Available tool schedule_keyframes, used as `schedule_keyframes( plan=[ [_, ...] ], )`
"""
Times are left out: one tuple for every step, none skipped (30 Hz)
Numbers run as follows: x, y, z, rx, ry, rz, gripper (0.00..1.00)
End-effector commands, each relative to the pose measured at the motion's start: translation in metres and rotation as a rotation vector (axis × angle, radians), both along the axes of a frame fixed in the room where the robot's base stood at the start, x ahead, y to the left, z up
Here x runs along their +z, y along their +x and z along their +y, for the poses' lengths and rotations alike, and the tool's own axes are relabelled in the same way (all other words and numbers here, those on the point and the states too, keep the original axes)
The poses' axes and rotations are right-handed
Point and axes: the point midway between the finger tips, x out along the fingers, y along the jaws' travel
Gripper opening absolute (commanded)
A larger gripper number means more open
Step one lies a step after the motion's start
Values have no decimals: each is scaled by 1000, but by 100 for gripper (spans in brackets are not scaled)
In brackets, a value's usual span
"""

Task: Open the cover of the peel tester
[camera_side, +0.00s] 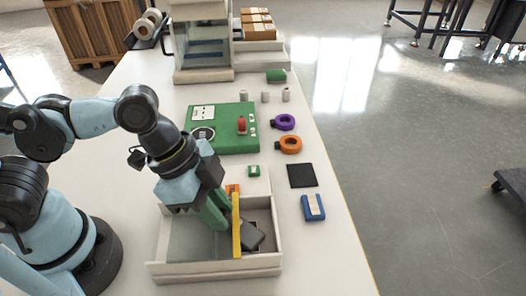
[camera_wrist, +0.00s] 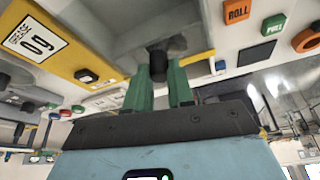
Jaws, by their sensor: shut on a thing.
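The peel tester (camera_side: 160,268) is a pale open-topped box at the front of the bench in the side view. Its yellow cover (camera_side: 237,225) stands about upright there, seen nearly edge-on. In the wrist view, my gripper (camera_wrist: 160,70) is shut on a dark knob (camera_wrist: 158,58). Where the knob joins the cover is partly hidden.
An orange ROLL button (camera_wrist: 236,12) and a green PEEL button (camera_wrist: 273,24) lie right in the wrist view. A green machine (camera_side: 225,140) stands behind the tester. Tape rolls (camera_side: 290,144), a black square (camera_side: 302,175) and a blue block (camera_side: 313,208) lie to the right.

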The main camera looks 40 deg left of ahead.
Motion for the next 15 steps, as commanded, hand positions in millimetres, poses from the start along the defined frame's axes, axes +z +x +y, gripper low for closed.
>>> schedule_keyframes(
  plan=[
    [2,-2,3,3,-6,-4,0],
    [2,-4,5,4,-6,-4,0],
    [2,-6,7,4,-6,-4,0],
    [2,-8,9,4,-7,-4,0],
    [2,-10,11,4,-7,-4,0],
    [2,-12,13,4,-6,-5,0],
    [2,-14,15,4,-6,-5,0],
    [2,-16,16,4,-6,-5,0],
    [2,-17,18,3,-6,-6,0],
    [2,-19,19,3,-6,-6,0],
    [2,-20,20,3,-7,-6,0],
    [2,-21,22,3,-7,-6,0],
    [1,-22,22,3,-7,-6,0],
    [1,-22,23,4,-7,-6,0],
    [1,-23,23,4,-7,-6,0]
  ],
)
